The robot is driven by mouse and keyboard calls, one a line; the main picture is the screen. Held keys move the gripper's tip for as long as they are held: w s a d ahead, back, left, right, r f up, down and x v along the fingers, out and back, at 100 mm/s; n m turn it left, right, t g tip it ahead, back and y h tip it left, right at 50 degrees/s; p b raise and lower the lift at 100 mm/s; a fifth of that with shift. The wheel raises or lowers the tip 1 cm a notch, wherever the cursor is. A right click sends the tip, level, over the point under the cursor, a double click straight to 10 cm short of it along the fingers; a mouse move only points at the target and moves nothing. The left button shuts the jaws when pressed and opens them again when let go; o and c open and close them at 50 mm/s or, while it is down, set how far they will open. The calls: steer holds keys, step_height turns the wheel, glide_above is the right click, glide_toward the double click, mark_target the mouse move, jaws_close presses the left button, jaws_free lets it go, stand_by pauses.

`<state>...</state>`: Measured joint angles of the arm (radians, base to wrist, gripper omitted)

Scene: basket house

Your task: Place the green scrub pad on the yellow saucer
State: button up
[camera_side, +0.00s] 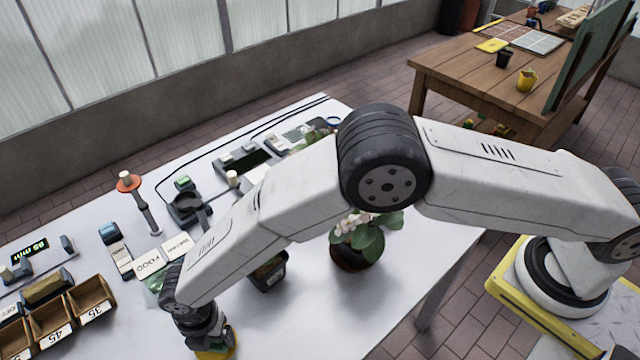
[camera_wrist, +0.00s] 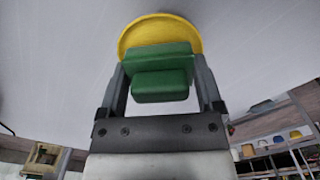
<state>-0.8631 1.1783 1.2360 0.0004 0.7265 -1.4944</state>
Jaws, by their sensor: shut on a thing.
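My gripper (camera_wrist: 158,70) is shut on the green scrub pad (camera_wrist: 160,86), with one finger on each side of it. The yellow saucer (camera_wrist: 155,28) shows just beyond the pad in the wrist view, and the pad overlaps its near part. I cannot tell whether the pad touches the saucer. In the side view my gripper (camera_side: 205,335) points down at the bottom edge, over the saucer (camera_side: 230,348), of which only a part shows. The pad is hard to make out there.
A wooden tray (camera_side: 72,322) with numbered compartments stands left of my gripper. A dark square pot (camera_side: 270,275) and a potted orchid (camera_side: 352,255) stand to the right, near my arm. Labels and small devices lie farther back. The white table (camera_side: 300,325) is clear right of the saucer.

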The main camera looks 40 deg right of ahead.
steer(key=shift+f, duration=0.15)
steer(key=o, duration=1)
step_height(320, 180, up, 12)
steer(key=shift+r, duration=0.2)
stand_by(0.4)
steer(key=shift+d, duration=0.1)
